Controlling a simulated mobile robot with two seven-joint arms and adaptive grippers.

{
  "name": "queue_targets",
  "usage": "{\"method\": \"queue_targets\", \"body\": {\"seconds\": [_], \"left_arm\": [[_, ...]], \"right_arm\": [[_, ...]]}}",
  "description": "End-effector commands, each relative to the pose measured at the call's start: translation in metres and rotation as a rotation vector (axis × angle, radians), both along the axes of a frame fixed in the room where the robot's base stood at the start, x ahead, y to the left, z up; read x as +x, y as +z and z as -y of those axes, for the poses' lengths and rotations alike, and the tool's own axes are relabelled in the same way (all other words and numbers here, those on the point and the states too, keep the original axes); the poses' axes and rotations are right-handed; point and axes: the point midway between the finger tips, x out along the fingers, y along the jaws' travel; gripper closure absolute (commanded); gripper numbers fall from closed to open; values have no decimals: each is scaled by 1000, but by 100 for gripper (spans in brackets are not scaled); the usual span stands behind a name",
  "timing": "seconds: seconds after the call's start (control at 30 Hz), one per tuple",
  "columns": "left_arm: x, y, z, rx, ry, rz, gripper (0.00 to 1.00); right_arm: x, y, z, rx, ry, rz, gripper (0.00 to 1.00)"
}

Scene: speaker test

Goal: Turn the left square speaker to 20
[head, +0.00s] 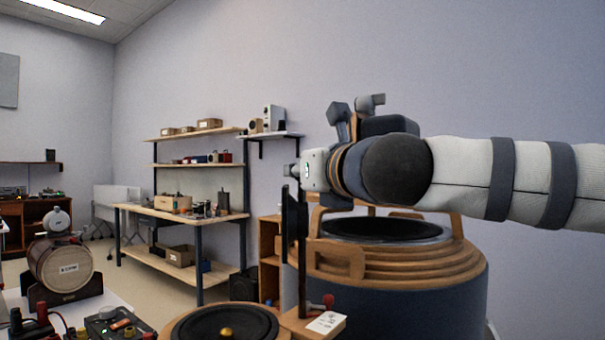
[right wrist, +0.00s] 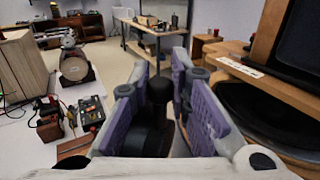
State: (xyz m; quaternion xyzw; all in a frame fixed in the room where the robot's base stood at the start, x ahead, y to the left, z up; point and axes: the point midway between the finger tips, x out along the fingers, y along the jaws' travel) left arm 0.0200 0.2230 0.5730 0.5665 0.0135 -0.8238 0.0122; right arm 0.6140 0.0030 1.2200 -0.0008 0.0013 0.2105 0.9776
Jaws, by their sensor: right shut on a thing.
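My right arm comes in from the right in the head view, with its gripper (head: 293,171) above and left of a round wooden-topped speaker (head: 470,265). In the right wrist view the gripper (right wrist: 160,82) has its purple-padded fingers closed around a dark thing with a rounded knob-like end (right wrist: 158,92). I cannot tell whether that is part of a speaker. A wooden box (right wrist: 20,65) stands at the left of the wrist view. I cannot make out which thing is the left square speaker, nor any scale reading. My left gripper is not in view.
A low round speaker (head: 185,325) is at the front, beside a wooden piece with a white label (head: 327,322). A small black box with knobs and cables (head: 118,325) and a barrel-shaped wooden thing (head: 62,268) are on the left. A shelved workbench (head: 165,212) stands behind.

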Motion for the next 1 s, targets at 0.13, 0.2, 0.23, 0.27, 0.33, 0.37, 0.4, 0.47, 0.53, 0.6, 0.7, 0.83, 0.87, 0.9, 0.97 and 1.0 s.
{"method": "queue_targets", "body": {"seconds": [0.13, 0.2, 0.23, 0.27, 0.33, 0.37, 0.4, 0.47, 0.53, 0.6, 0.7, 0.83, 0.87, 0.9, 0.97, 1.0], "left_arm": [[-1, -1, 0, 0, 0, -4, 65], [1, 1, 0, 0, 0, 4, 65], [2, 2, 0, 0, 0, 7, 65], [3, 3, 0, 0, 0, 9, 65], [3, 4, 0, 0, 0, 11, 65], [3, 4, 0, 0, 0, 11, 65], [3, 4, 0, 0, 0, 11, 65], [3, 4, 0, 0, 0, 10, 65], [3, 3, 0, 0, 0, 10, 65], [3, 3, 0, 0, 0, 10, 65], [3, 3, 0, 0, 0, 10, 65], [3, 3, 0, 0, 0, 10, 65], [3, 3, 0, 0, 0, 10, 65], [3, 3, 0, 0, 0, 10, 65], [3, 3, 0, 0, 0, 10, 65], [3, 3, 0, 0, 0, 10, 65]], "right_arm": [[-1, 0, -2, -1, -162, 3, 100], [-1, 2, -2, -1, -231, 4, 100], [-1, 2, -1, 0, -254, 5, 100], [-1, 2, -1, 1, -273, 5, 100], [-1, 2, 0, 1, -302, 5, 100], [-1, 2, 0, 2, -309, 5, 100], [-1, 1, 0, 3, -312, 4, 100], [-1, 1, 1, 3, -313, 4, 100], [0, 1, 1, 3, -312, 3, 100], [0, 0, 1, 3, -312, 3, 100], [0, 0, 1, 3, -311, 3, 67], [0, 0, 1, 3, -311, 3, 62], [0, 0, 1, 3, -311, 3, 62], [0, 0, 1, 3, -311, 3, 62], [0, 0, 1, 3, -311, 3, 62], [0, 0, 1, 3, -311, 3, 62]]}}
